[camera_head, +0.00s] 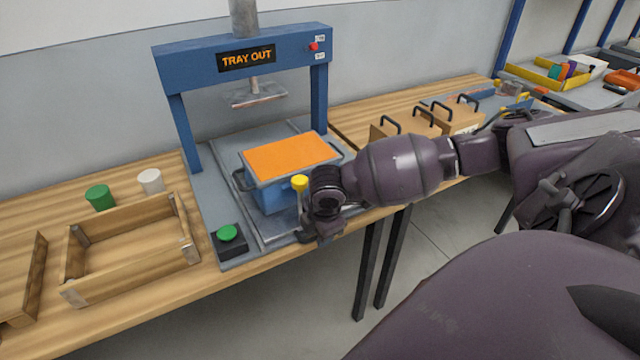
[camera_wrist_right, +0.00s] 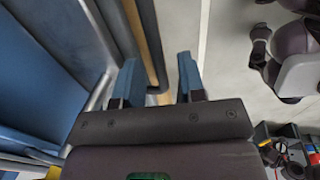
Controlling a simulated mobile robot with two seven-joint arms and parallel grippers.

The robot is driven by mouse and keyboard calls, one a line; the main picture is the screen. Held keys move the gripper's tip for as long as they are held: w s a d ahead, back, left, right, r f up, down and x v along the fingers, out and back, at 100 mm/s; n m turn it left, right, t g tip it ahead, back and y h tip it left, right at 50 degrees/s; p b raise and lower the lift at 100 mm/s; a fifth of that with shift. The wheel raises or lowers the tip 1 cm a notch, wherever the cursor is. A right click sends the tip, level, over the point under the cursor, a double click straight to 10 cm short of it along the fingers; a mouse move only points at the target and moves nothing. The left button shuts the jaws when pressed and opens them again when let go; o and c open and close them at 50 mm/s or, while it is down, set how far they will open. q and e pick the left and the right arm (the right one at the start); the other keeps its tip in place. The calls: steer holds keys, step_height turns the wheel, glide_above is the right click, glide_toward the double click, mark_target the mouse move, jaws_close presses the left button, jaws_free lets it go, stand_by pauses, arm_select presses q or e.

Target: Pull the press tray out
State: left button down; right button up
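The press tray (camera_head: 268,195) is a blue box with an orange top (camera_head: 290,155) on the grey press bed (camera_head: 222,205), below the raised ram (camera_head: 254,95). Dark handles show at its left and right ends. The press (camera_head: 240,55) is a blue frame with a lit "TRAY OUT" sign. My right gripper (camera_wrist_right: 160,75) is at the tray's front right; in the head view my wrist hides its fingers. In the right wrist view its two blue fingers stand apart, with a dark bar partly between them; I cannot tell whether they touch it. My left gripper is not in view.
A yellow knob (camera_head: 299,183) stands beside my right wrist. A green button (camera_head: 227,232) is on the bed's front left corner. A wooden box (camera_head: 130,270), a green cup (camera_head: 100,197) and a white cup (camera_head: 151,181) stand left. Wooden blocks with handles (camera_head: 425,122) stand right.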

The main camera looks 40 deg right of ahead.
steer(key=shift+r, duration=0.6)
step_height(320, 180, up, 10)
steer(key=s+p, duration=0.2)
steer(key=shift+a+f, duration=0.25)
steer(key=shift+f, duration=0.1)
